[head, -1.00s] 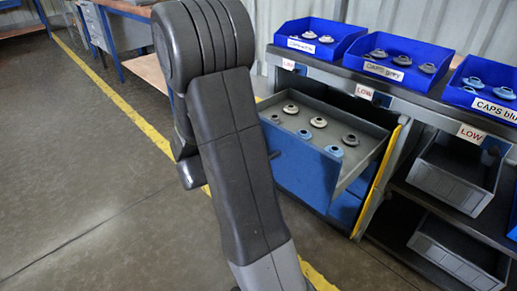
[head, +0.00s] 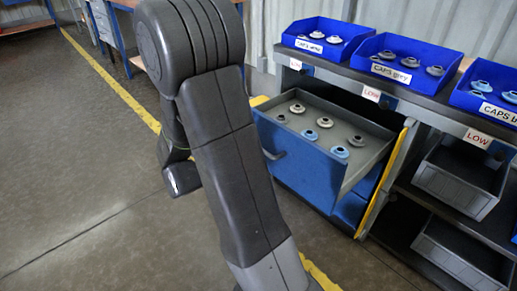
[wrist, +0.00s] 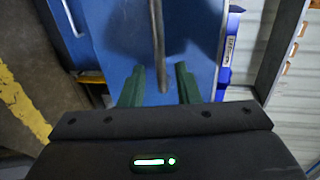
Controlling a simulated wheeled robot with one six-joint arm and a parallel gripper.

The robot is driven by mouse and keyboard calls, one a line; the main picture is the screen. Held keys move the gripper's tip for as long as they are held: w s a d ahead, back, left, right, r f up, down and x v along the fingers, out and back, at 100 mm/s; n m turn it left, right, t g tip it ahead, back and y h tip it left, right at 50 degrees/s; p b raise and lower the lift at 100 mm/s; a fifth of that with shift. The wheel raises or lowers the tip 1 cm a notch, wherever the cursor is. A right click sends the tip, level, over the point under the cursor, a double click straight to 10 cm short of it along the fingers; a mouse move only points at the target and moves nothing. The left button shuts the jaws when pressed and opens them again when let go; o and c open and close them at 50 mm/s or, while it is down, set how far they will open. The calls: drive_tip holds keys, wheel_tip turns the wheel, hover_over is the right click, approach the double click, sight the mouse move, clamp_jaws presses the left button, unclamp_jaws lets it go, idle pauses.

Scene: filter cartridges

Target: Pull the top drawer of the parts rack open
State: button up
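The parts rack's top drawer (head: 305,165) stands well out of the rack in the head view. Its blue front carries a dark grey bar handle (head: 274,154), partly hidden by my arm. Several grey, cream and blue caps lie inside. In the wrist view the blue front (wrist: 115,40) fills the middle, and the handle (wrist: 157,45) runs down toward my gripper (wrist: 158,85). The two green fingers are apart, with the handle's near end between them and a gap on each side. My gripper's fingers are hidden behind my arm in the head view.
Another blue drawer (head: 350,208) is below. Blue cap bins (head: 398,65) stand on the rack top. Grey bins (head: 455,180) sit on shelves at the right. A yellow-edged panel (head: 385,185) flanks the drawer. The floor (head: 70,150) at left is clear.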

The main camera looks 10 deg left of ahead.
drive_tip(key=p+v, duration=0.1)
drive_tip(key=v, duration=0.7)
drive_tip(key=shift+p, duration=0.3)
drive_tip(key=shift+f, duration=0.1)
drive_tip(key=b+x, duration=0.3)
drive_tip(key=x, duration=1)
drive_tip(key=shift+w+d, duration=0.25)
drive_tip(key=shift+w, duration=0.1)
